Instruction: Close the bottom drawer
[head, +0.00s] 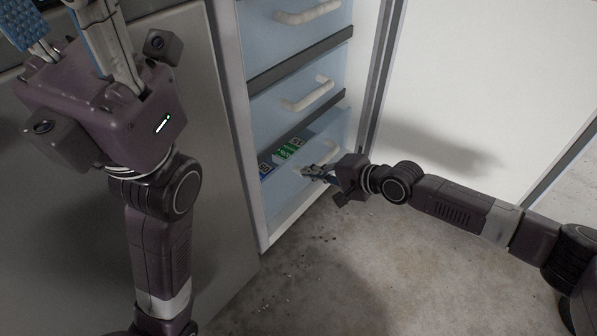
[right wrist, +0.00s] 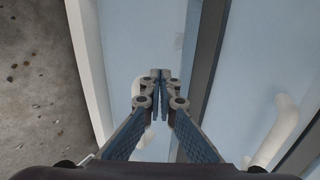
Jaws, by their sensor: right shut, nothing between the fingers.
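The bottom drawer (head: 285,205) is pale blue, low in the open cabinet in the head view. It stands somewhat out, with a green box (head: 288,149) and a dark blue box (head: 265,167) showing inside. My right gripper (head: 306,172) is shut and empty at the drawer's front, by its pale handle, which it partly hides. In the right wrist view its closed fingertips (right wrist: 160,75) point at the drawer front (right wrist: 142,40); whether they touch cannot be told. My left gripper (head: 75,25) is high at the left, away from the drawer, its fingertips cut off by the frame.
The middle drawer (head: 280,105) and top drawer (head: 268,38) above look shut, with pale handles. The cabinet's white door (head: 470,80) stands open at the right. A grey panel (head: 205,190) is at the left.

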